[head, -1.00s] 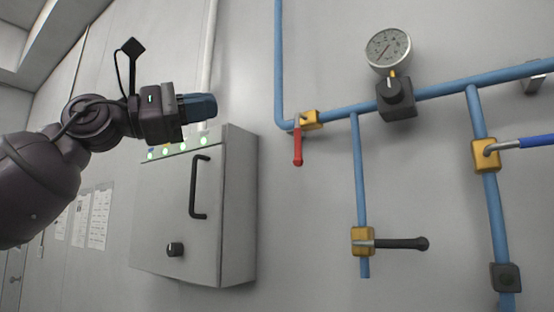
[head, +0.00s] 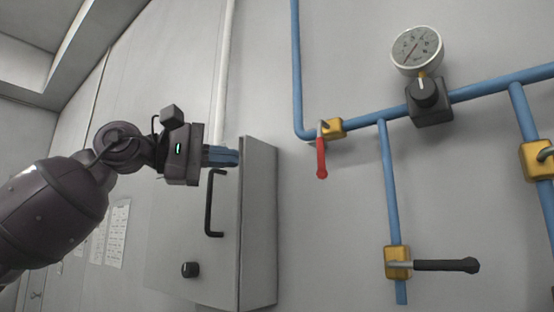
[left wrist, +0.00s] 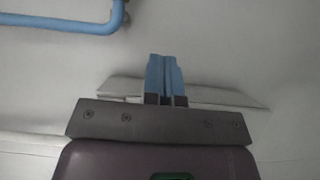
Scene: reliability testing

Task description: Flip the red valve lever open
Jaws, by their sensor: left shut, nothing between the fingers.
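The red valve lever (head: 321,158) hangs straight down from a yellow valve body (head: 331,128) near the corner of the blue pipe in the head view. My left gripper (head: 236,157) is to the left of the lever, in front of the top of the grey cabinet, and points right. Its blue fingers are shut with nothing between them, apart from the lever. The left wrist view shows the closed fingers (left wrist: 164,76) against the wall and a grey edge. The red lever does not show there. My right gripper is not in view.
A grey cabinet (head: 258,225) with a black handle stands out from the wall below my left gripper. A pressure gauge (head: 417,50), a black-handled valve (head: 440,265) and a yellow valve (head: 537,160) are to the right. Bare wall lies between cabinet and pipes.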

